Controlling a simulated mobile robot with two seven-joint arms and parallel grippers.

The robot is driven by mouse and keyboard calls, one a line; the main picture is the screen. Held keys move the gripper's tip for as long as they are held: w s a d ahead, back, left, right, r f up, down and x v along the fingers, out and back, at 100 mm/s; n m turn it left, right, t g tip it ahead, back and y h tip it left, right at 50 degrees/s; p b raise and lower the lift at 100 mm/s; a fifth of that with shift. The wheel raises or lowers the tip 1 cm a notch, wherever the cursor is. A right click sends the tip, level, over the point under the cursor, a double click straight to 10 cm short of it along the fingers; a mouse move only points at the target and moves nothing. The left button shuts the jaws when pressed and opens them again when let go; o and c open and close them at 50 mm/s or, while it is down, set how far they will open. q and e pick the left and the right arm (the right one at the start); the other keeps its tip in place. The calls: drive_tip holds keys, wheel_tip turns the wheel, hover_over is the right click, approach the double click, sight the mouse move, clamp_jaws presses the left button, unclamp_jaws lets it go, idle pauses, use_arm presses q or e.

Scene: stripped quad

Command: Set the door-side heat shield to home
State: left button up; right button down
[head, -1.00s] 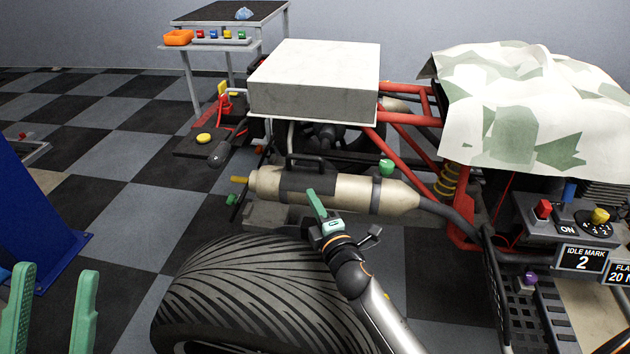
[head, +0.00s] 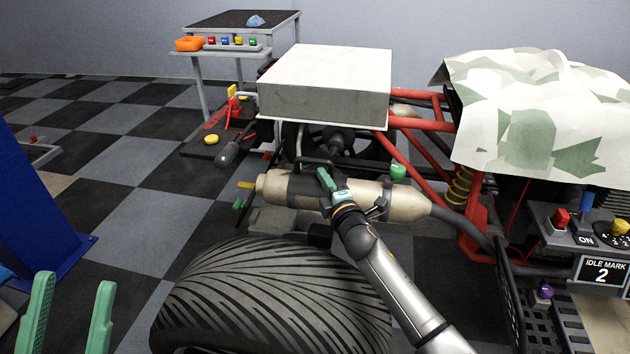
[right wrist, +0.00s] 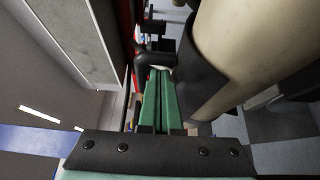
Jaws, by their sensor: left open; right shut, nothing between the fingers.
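The beige exhaust canister (head: 402,200) lies across the rear of the buggy, above the big tyre. A dark heat shield with a black bar handle (head: 313,161) sits on it, partly hidden by my right gripper. My right gripper (head: 323,174) is shut and empty, its green fingers at the canister's top near the handle. In the right wrist view the shut fingers (right wrist: 158,78) point at the black handle (right wrist: 148,58), beside the dark shield (right wrist: 203,88); contact cannot be told. My left gripper (head: 74,282) is open and empty at lower left, away from the buggy.
The ribbed tyre (head: 270,300) stands in front of the canister. A white-topped box (head: 325,85) and red frame tubes (head: 405,155) are behind and to the right. A control panel (head: 565,225) is at right. Checkered floor is open at left.

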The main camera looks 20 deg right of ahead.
sight(358, 194)
drive_tip(key=shift+s+d, duration=0.1)
drive_tip(key=s+d+p, duration=0.1)
drive_tip(key=d, duration=0.1)
drive_tip(key=s+d+p, duration=0.1)
drive_tip(key=s+d, duration=0.1)
drive_tip(key=s+d+p, duration=0.1)
drive_tip(key=d, duration=0.1)
drive_tip(key=shift+s+d, duration=0.25)
drive_tip(key=shift+d, duration=0.1)
use_arm(q)
drive_tip(key=r, duration=0.3)
drive_tip(key=shift+s+a+r, duration=0.1)
drive_tip(key=shift+a+r, duration=0.15)
